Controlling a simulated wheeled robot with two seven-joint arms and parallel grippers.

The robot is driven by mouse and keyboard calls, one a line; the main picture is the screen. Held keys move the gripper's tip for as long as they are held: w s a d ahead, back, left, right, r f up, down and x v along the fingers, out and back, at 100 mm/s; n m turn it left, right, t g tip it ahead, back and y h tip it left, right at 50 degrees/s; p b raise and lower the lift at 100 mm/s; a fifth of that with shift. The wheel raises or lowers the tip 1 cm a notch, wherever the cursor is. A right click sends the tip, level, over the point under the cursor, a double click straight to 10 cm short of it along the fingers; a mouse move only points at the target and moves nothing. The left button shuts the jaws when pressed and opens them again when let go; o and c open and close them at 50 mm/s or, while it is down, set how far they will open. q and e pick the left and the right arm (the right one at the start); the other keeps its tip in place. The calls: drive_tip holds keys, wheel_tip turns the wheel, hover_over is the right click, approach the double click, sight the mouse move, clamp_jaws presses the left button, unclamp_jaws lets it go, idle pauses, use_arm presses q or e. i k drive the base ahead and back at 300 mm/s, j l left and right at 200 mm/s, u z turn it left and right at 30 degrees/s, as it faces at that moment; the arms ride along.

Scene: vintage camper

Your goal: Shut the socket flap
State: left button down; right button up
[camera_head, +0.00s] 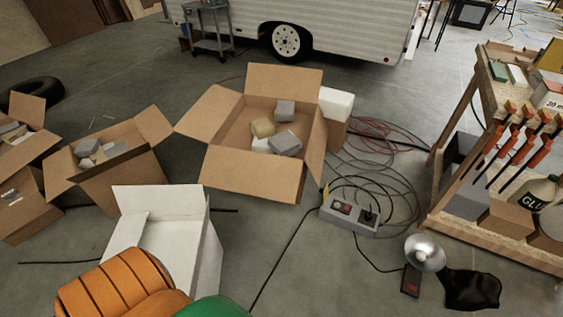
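A grey socket box (348,218) lies on the concrete floor right of centre. A small red part (342,207) shows on the left of its top face. A dark raised part (369,214) stands on the right; it is too small to tell whether it is a flap or a plug. I cannot make out clearly which part is the flap or how far it is open. Neither of my grippers is in view.
Cables (375,160) lie around the box. An open carton (255,176) stands behind it, a white box (165,240) to the left. A wooden shelf with clamps (515,135) is on the right. A lamp (425,252) and ribbed orange object (120,288) are in front.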

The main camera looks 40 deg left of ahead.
sight(325, 191)
drive_tip(key=i+j, duration=0.2)
drive_tip(key=i, duration=0.15)
drive_tip(key=i+j+u, duration=0.15)
drive_tip(key=i+j, duration=0.25)
drive_tip(key=i, duration=0.3)
drive_tip(key=j+u, duration=0.05)
